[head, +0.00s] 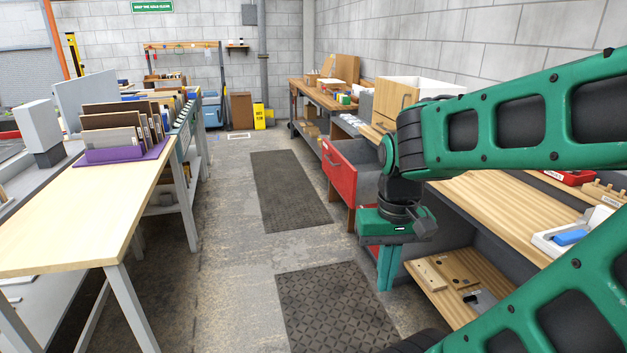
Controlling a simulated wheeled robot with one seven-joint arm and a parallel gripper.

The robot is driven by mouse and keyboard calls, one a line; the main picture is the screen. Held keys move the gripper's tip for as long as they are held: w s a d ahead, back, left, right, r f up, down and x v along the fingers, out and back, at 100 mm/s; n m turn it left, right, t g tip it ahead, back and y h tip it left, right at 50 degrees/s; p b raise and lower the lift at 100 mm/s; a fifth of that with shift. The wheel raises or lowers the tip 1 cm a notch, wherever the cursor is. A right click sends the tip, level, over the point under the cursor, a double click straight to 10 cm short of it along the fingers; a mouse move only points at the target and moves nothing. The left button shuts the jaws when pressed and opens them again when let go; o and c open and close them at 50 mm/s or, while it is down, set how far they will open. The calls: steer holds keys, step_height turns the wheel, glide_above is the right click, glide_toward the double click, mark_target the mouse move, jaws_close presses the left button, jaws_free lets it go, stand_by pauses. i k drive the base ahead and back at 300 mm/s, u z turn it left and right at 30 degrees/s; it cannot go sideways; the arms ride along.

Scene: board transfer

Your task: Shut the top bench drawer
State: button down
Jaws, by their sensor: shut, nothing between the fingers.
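The bench drawer (339,175) has a red front with a handle and stands pulled out from under the wooden bench (485,210) on the right. Its grey inside shows behind the front, partly hidden by my arm. My gripper (388,288) is shut and empty, with its fingers pointing down. It is in front of the bench, nearer to me than the drawer and to its right in the picture. A clear gap shows between the fingertips and the red front. I cannot tell whether another drawer lies below, behind my gripper.
A low shelf (425,285) with loose parts lies under the near bench. A cardboard-brown and white box (395,95) stands on the bench. Dark floor mats (290,190) lie in the aisle, which is clear. A light wooden table (80,225) bounds the left side.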

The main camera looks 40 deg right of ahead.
mark_target(351, 166)
steer(key=z, duration=0.2)
steer(key=i, duration=1.15)
steer(key=z, duration=0.75)
steer(key=i, duration=0.6)
steer(key=z, duration=0.35)
